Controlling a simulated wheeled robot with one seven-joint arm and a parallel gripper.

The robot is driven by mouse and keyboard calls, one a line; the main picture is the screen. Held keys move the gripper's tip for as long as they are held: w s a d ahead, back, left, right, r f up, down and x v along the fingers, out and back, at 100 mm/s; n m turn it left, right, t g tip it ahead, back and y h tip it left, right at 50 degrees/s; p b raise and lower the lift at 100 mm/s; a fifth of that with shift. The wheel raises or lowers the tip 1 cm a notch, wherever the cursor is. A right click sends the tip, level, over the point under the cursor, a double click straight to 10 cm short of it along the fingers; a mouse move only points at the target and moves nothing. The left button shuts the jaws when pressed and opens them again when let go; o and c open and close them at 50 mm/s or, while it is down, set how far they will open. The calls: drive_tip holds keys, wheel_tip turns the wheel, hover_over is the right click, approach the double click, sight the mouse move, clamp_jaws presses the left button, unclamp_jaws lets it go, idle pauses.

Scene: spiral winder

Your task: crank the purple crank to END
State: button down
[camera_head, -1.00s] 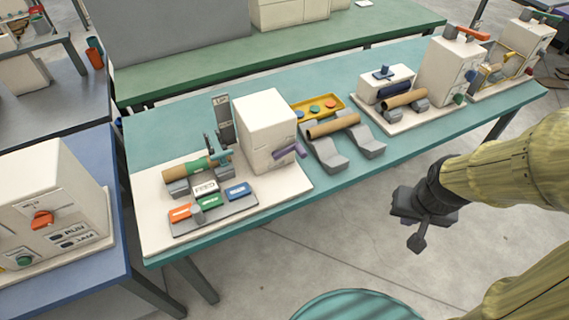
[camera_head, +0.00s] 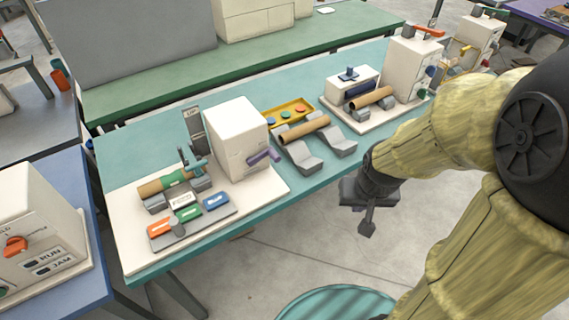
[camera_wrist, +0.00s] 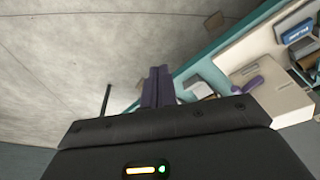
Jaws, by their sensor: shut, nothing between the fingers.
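The purple crank (camera_head: 263,156) sticks out from the front right face of a white box-shaped machine (camera_head: 232,128) on the teal table. It also shows in the wrist view (camera_wrist: 247,86), right of the fingers. My gripper (camera_head: 367,230) hangs in front of the table, to the right of the crank and clear of it. The fingers (camera_wrist: 159,72) are together and empty in the wrist view, over the grey floor. I cannot read an END mark in either view.
On the machine's board stand a cardboard roll (camera_head: 160,185) and orange, green and blue label blocks (camera_head: 187,213). Grey cradles with a tube (camera_head: 304,131) and a yellow tray (camera_head: 288,112) stand right of the machine.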

drive_tip(key=w+a+f+m+t+y+b, duration=0.3)
drive_tip(key=w+f+m+b, duration=0.1)
drive_tip(key=w+f, duration=0.9)
drive_tip(key=w+a+f+m+t+y+b, duration=0.2)
drive_tip(key=a+m+t+y+b, duration=0.1)
drive_tip(key=m, duration=0.4)
drive_tip(key=w+a+f+m+t+y+b, duration=0.2)
drive_tip(key=w+a+m+t+y+b, duration=0.1)
drive_tip(key=m+t+y, duration=0.3)
drive_tip(key=a+m+y, duration=0.1)
drive_tip(key=m, duration=0.1)
drive_tip(key=shift+a+f+m+y, duration=0.2)
drive_tip(key=shift+f+m+y, duration=0.1)
drive_tip(key=shift+y, duration=0.1)
drive_tip(key=shift+w, duration=0.15)
drive_tip(key=p+x, duration=0.1)
drive_tip(key=x, duration=0.9)
